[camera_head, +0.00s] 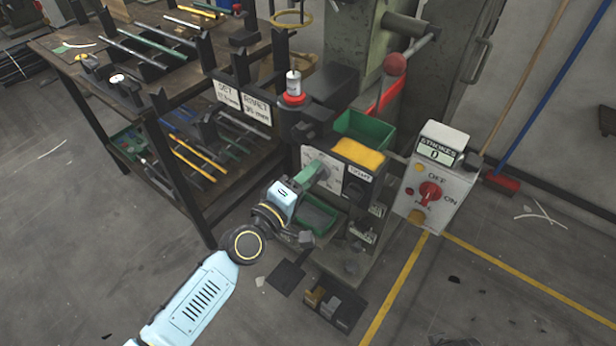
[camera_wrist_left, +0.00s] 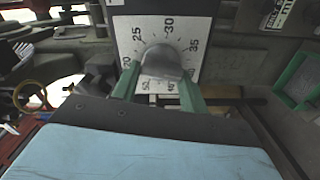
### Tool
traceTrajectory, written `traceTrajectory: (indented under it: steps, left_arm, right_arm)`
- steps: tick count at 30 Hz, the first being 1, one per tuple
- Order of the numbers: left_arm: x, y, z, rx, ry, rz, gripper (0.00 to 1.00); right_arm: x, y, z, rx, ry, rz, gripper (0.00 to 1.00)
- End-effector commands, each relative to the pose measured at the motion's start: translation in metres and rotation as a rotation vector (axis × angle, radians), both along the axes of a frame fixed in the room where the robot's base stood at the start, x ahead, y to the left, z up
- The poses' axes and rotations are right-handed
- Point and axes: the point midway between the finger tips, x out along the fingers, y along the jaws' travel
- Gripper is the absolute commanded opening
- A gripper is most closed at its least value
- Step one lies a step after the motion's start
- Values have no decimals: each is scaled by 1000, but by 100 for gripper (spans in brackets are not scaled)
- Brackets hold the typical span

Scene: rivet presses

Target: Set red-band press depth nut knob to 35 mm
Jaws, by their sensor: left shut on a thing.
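The depth nut knob (camera_wrist_left: 163,62) is a grey knob in the middle of a white dial plate (camera_wrist_left: 195,38) with numbers in fives, 20 to 50. The mark 30 is at the top and 35 at the upper right; I cannot tell exactly which number the knob points at. My left gripper (camera_wrist_left: 160,85) has its green fingers on both sides of the knob, shut on it. In the head view the gripper (camera_head: 318,174) reaches the dial plate (camera_head: 336,166) on the press front and hides most of the knob. My right gripper is not in view.
A control box (camera_head: 435,180) with a red switch and a strokes display reading 0 stands to the right. A green bin (camera_head: 362,130) and a yellow block (camera_head: 358,153) sit above the dial. A workbench (camera_head: 60,62) with rods is at the left.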

Motion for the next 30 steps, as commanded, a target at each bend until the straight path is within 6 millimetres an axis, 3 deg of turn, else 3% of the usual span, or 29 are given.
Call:
traceTrajectory:
  steps: [18, 30]
  left_arm:
    - [0, 0, -5, -441, 322, 0, 21]
    - [-1, -1, -6, -582, 424, 0, 21]
  right_arm:
    - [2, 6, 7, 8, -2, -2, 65]
    - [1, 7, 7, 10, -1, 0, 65]
